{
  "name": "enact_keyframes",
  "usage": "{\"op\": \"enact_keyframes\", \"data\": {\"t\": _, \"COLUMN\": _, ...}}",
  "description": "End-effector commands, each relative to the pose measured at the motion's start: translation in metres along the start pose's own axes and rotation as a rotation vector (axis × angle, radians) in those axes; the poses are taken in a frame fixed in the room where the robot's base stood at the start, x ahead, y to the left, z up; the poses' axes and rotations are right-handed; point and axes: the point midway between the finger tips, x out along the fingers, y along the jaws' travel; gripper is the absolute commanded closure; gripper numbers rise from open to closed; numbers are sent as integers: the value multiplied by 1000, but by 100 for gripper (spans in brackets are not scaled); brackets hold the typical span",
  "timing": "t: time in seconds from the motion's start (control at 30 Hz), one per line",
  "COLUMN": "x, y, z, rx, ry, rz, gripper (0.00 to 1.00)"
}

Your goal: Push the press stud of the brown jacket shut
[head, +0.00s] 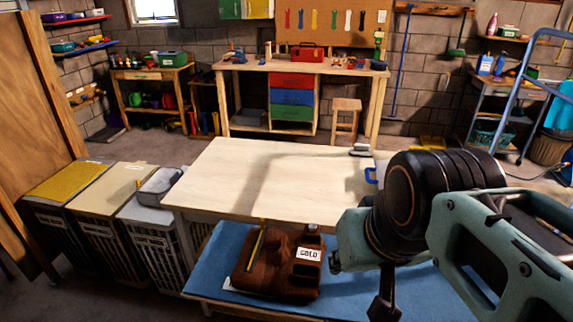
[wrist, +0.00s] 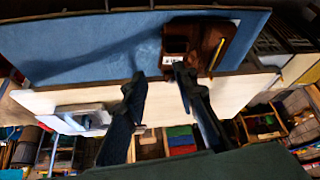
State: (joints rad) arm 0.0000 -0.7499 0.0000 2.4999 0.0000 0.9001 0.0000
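The brown jacket (head: 252,275) lies bunched on a blue mat (head: 210,268) in front of the pale tabletop, with a white lettered label (head: 307,254) on it. In the wrist view the jacket (wrist: 222,34) is at the top, right of centre, beyond the fingertips. I cannot make out the press stud in either view. My gripper (wrist: 158,74) has its two dark fingers well apart with nothing between them. In the head view one dark finger (head: 385,306) shows at the bottom, to the right of the jacket and apart from it.
A bare pale wooden tabletop (head: 265,180) lies behind the mat. A grey item (head: 360,150) and a blue handle-like part (head: 371,175) are at its right end. A yellow stick-like item (head: 257,250) is at the jacket. Lidded bins (head: 98,190) stand to the left.

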Motion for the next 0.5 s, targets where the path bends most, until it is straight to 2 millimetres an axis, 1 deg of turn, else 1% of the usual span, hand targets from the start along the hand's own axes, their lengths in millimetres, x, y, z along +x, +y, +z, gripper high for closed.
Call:
{"op": "enact_keyframes", "data": {"t": 0.2, "x": -1, "y": 0, "z": 0, "rx": 0, "ry": 0, "rz": 0, "gripper": 74}}
{"op": "enact_keyframes", "data": {"t": 0.43, "x": -1, "y": 0, "z": 0, "rx": 0, "ry": 0, "rz": 0, "gripper": 99}}
{"op": "enact_keyframes", "data": {"t": 0.5, "x": -1, "y": 0, "z": 0, "rx": 0, "ry": 0, "rz": 0, "gripper": 100}}
